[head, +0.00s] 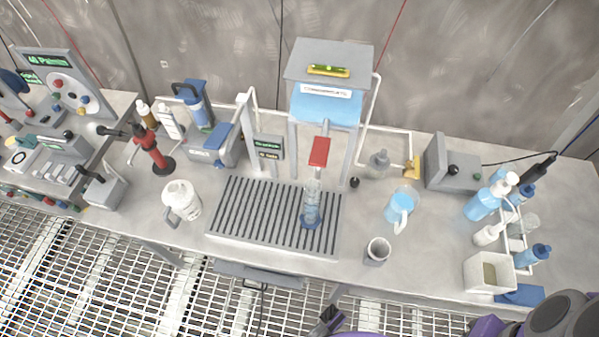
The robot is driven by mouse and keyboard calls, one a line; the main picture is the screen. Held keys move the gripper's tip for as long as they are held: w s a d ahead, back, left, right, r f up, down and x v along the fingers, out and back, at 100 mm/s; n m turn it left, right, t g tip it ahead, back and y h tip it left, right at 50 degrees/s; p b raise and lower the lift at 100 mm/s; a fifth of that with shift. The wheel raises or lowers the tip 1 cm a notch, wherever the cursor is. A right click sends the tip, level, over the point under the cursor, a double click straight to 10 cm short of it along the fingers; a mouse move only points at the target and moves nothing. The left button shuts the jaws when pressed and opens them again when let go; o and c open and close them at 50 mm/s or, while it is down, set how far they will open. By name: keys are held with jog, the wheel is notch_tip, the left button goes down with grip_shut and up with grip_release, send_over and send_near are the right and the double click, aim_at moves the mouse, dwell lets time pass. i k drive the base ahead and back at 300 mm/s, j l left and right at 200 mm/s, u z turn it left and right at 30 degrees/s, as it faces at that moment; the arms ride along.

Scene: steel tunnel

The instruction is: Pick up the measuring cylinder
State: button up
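The measuring cylinder (312,205) is clear with a blue foot. It stands upright on the slatted drain grate (240,218), right of its middle, below the red tap handle (319,152) of the water dispenser. My gripper (328,319) shows only in part at the bottom edge of the head view, dark with purple behind it. It is in front of the bench and well apart from the cylinder. Its fingers are too small and cut off to tell whether they are open or shut.
The dispenser tank (326,100) and its posts rise behind the cylinder. A white jug (182,200) is left of the grate. A blue-filled jug (400,206) and a grey cup (377,251) are to its right. Bottles and a square container (489,274) stand farther right.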

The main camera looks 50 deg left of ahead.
aim_at(309, 218)
jog(key=i+u, duration=0.1)
jog(key=u, duration=1.9)
jog(key=k+l+z, duration=0.1)
jog(key=k+z, duration=0.25)
jog(key=k, duration=0.25)
jog(key=j+z, duration=0.1)
jog(key=z, duration=0.35)
jog(key=i+j+z, duration=0.1)
jog(key=z, duration=0.35)
jog(key=j+z, duration=0.15)
jog(key=z, duration=0.3)
jog(key=j+z, duration=0.15)
jog(key=z, duration=0.3)
jog(key=k+j+z, duration=0.15)
jog(key=j, duration=0.35)
jog(key=u, duration=1.8)
jog(key=l, duration=0.15)
jog(key=k+u, duration=0.05)
